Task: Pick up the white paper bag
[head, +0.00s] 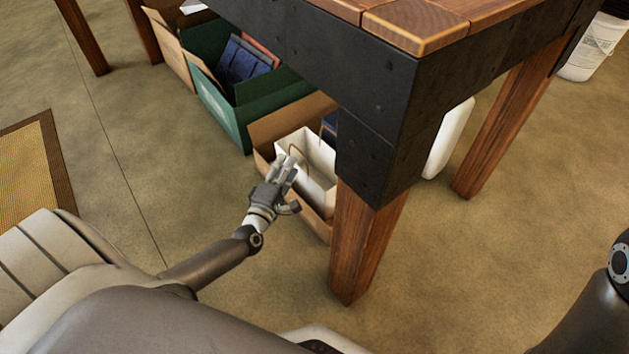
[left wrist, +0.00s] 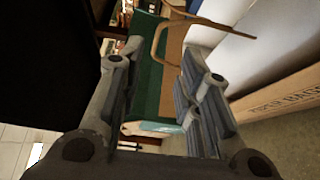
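The white paper bag (head: 317,160) stands in an open cardboard box (head: 262,137) under the table corner in the head view. Its brown looped handle is at the top. My left gripper (head: 286,184) is at the near left side of the bag, over the box edge. In the left wrist view the bag (left wrist: 265,45) fills the upper right. My left gripper (left wrist: 160,70) is open there, with the brown handle (left wrist: 158,45) showing between and beyond its fingers. I cannot tell whether it touches them. The table corner hides part of the bag. My right gripper is out of view.
The wooden table (head: 430,28) with a black metal edge overhangs the box; its leg (head: 362,245) stands close to the right. A green box (head: 235,120) with dark blue items is behind. A white bucket (head: 592,48) is at far right.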

